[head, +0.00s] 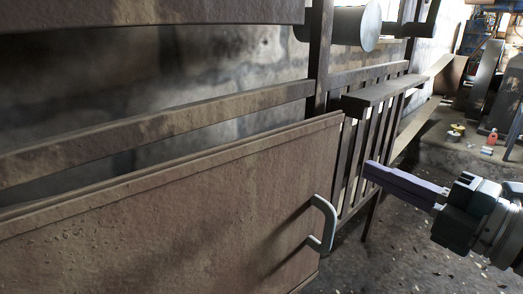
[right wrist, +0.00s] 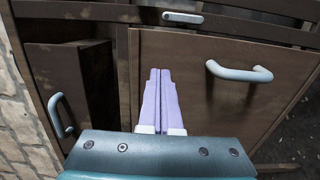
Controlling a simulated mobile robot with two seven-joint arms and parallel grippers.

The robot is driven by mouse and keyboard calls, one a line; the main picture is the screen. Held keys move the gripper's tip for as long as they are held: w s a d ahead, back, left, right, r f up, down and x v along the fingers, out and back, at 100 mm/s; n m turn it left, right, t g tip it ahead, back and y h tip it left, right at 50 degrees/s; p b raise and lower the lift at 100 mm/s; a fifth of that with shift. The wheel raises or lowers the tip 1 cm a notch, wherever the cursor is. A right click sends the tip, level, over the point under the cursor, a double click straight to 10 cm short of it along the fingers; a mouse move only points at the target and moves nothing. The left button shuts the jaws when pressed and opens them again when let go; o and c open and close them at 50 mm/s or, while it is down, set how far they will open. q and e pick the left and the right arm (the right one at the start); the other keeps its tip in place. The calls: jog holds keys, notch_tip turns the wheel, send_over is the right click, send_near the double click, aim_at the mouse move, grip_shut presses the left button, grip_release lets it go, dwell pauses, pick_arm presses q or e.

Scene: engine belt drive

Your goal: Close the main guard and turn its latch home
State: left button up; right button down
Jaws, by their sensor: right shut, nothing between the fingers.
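A large brown guard panel (head: 190,210) with a grey handle (head: 322,224) at its right end fills the lower left of the head view. Its top edge stands out from the frame, with a dark gap behind. The right wrist view shows a brown panel (right wrist: 195,105) with a grey handle (right wrist: 240,72). A small grey bar, perhaps the latch (right wrist: 182,17), lies level on the rail above it. My right gripper (head: 367,169) is shut and empty, right of the handle and apart from it in the head view. Its purple fingers (right wrist: 160,75) show together in the wrist view.
A smaller brown panel (right wrist: 75,85) with its own handle (right wrist: 61,115) stands left in the wrist view. A barred fence (head: 365,130) with a flat ledge (head: 384,94) stands behind my right gripper. Small items, including a red bottle (head: 492,137), stand at the back right.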

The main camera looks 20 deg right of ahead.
aim_at(323, 149)
jog(key=b+x, duration=0.1)
jog(key=x, duration=0.6)
jog(key=shift+w+a, duration=0.1)
jog(key=shift+w, duration=0.15)
pick_arm(q)
jog(key=shift+f, duration=0.8)
